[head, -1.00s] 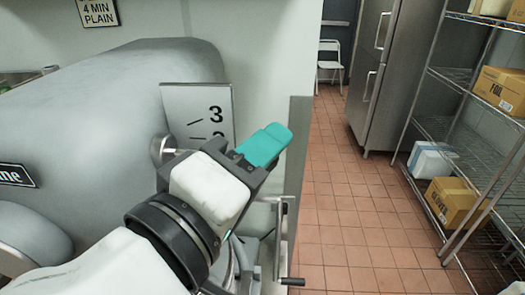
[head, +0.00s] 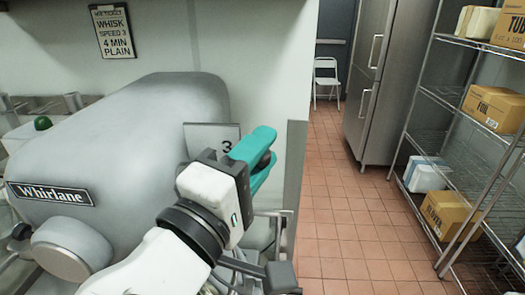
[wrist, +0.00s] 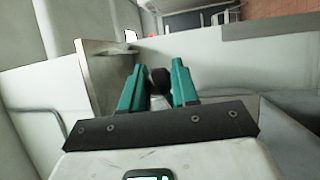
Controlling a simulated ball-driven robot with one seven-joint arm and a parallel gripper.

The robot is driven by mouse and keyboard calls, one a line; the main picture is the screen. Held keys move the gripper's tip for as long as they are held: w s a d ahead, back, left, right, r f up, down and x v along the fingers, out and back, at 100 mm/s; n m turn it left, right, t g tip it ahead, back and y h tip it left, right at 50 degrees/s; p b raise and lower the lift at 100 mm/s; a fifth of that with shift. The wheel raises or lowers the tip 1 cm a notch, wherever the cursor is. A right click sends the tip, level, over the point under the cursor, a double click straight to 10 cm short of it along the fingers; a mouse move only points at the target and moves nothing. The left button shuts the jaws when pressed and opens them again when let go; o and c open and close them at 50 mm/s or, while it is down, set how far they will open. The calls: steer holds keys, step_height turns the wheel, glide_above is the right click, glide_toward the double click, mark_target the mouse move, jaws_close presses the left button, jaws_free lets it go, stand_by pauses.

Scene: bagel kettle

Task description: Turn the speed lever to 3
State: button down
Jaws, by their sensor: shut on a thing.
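The grey mixer (head: 130,125) with a "Whirlane" plate fills the left of the head view. Its pale speed plate (head: 203,134) shows a 3; the lower marks are hidden behind my arm. My gripper (head: 264,158), with teal fingers, is shut on the dark round knob (head: 266,162) of the speed lever, right of the plate and about level with the 3. The knob also shows between the fingers in the wrist view (wrist: 158,79). The lever's shaft is hidden, so I cannot tell exactly which mark it points to.
A pale wall edge (head: 296,170) stands just right of my gripper. Beyond are open tiled floor (head: 345,225), a steel fridge (head: 378,80), a white chair (head: 326,80) and shelves with boxes (head: 493,108).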

steer(key=shift+a+r+n, duration=0.2)
steer(key=shift+a+n, duration=0.1)
steer(key=shift+n, duration=0.1)
steer(key=c, duration=0.9)
jaws_free()
steer(key=b+v, duration=0.3)
steer(key=v, duration=0.7)
steer(key=shift+s+a+f, duration=0.15)
steer(key=shift+s+f, duration=0.05)
steer(key=shift+s, duration=0.15)
